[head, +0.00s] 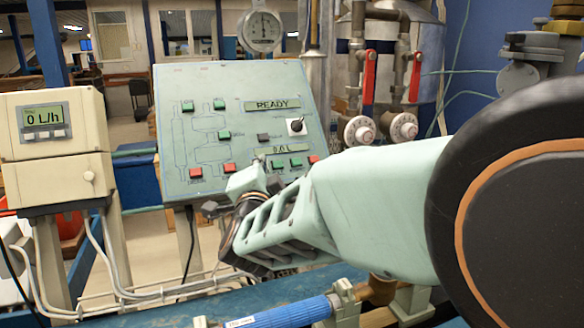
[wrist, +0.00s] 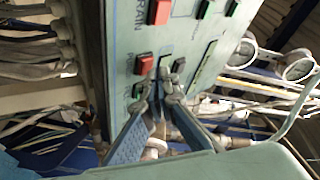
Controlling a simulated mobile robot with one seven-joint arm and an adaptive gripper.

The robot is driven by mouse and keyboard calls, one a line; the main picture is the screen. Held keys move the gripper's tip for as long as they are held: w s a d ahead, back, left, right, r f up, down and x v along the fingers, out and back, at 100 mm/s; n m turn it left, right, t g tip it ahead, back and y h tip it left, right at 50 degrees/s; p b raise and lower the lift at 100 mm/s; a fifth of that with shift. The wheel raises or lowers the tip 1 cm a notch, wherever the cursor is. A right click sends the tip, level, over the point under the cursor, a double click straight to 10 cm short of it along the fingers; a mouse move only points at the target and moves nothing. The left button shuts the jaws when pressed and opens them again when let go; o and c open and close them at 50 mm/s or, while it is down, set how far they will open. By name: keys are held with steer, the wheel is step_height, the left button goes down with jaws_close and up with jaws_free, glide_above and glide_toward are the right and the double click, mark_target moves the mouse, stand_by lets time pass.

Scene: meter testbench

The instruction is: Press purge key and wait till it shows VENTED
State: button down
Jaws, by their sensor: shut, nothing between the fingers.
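The sloped green test panel (head: 215,120) shows READY on its upper display (head: 272,105) and 0.0 L on a lower one (head: 284,149). Its lower row has a red key at the left (head: 195,172), labelled DRAIN in the wrist view (wrist: 158,12), and a second red key (head: 229,167). That second red key also shows in the wrist view (wrist: 145,65), beside a label I cannot read fully.
A beige flow meter (head: 52,125) reading 0 L/h stands left of the panel. A black rotary knob (head: 296,126) is on the panel's right. Red-handled valves (head: 369,78) and pipes stand behind on the right. A blue pipe (head: 280,312) runs along the front.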

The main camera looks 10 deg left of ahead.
steer(key=shift+w+a+f+b, duration=0.15)
steer(key=shift+w+f+b, duration=0.15)
steer(key=shift+b, duration=0.15)
stand_by(0.5)
steer(key=shift+s, duration=0.1)
steer(key=shift+s+d+r, duration=0.25)
steer(key=shift+s+r, duration=0.25)
steer(key=shift+r, duration=0.05)
steer(key=shift+s+d+r+p, duration=0.3)
steer(key=shift+s+r, duration=0.25)
steer(key=shift+r, duration=0.05)
steer(key=shift+s+d+r+p, duration=0.25)
steer(key=shift+s+r+p, duration=0.05)
steer(key=shift+s+r, duration=0.3)
steer(key=shift+s+d+r+p, duration=0.3)
steer(key=shift+s+r, duration=0.25)
steer(key=shift+r, duration=0.1)
steer(key=shift+s+d+r, duration=0.25)
steer(key=shift+s+r, duration=0.25)
steer(key=shift+s, duration=0.1)
